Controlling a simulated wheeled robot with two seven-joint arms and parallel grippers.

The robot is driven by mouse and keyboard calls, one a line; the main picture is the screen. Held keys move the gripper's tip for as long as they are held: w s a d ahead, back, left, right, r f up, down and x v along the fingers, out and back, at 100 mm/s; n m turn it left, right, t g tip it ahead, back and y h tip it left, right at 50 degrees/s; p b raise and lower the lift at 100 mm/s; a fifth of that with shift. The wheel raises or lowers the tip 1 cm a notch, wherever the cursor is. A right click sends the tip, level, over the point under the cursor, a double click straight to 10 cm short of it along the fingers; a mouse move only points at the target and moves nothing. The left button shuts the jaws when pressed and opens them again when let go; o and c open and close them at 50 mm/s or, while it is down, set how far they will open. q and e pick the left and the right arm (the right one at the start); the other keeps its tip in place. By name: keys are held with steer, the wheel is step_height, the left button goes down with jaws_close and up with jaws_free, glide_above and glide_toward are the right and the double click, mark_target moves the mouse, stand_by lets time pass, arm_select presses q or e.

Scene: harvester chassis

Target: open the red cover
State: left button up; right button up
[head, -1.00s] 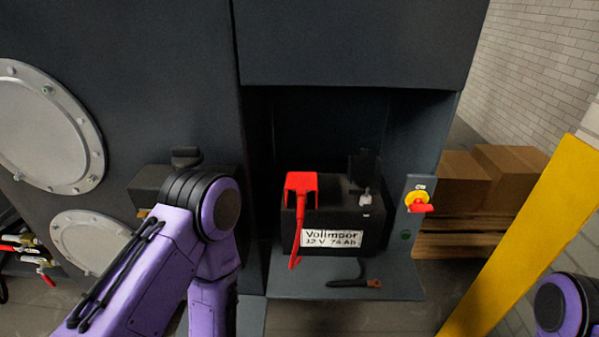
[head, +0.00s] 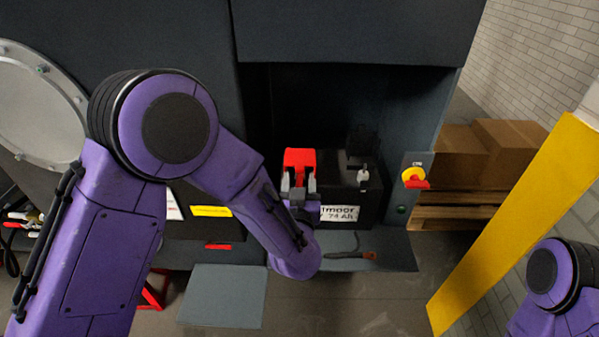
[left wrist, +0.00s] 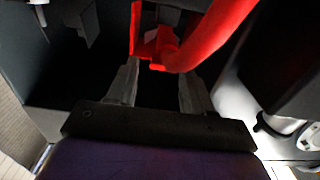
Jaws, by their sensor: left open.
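The red cover (head: 299,158) sits on the front left part of the top of a black battery (head: 345,187) inside the dark bay. In the left wrist view the red cover (left wrist: 148,42) is just beyond the fingertips, with a thick red cable (left wrist: 215,35) running from it. My left gripper (head: 298,184) is open, in front of the cover, its two fingers pointing at it. In the left wrist view the gap between the fingers of this gripper (left wrist: 158,80) looks empty. I cannot tell whether a finger touches the cover. My right gripper is out of view.
A red and yellow switch (head: 414,178) is on the panel right of the bay. A loose dark cable end (head: 368,255) lies on the bay's ledge. A yellow post (head: 515,225) and cardboard boxes (head: 510,150) stand to the right.

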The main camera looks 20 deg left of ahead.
mark_target(300, 168)
arm_select(q)
steer(key=shift+x, duration=1)
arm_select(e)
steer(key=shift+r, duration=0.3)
arm_select(q)
jaws_close()
steer(key=shift+d, duration=0.1)
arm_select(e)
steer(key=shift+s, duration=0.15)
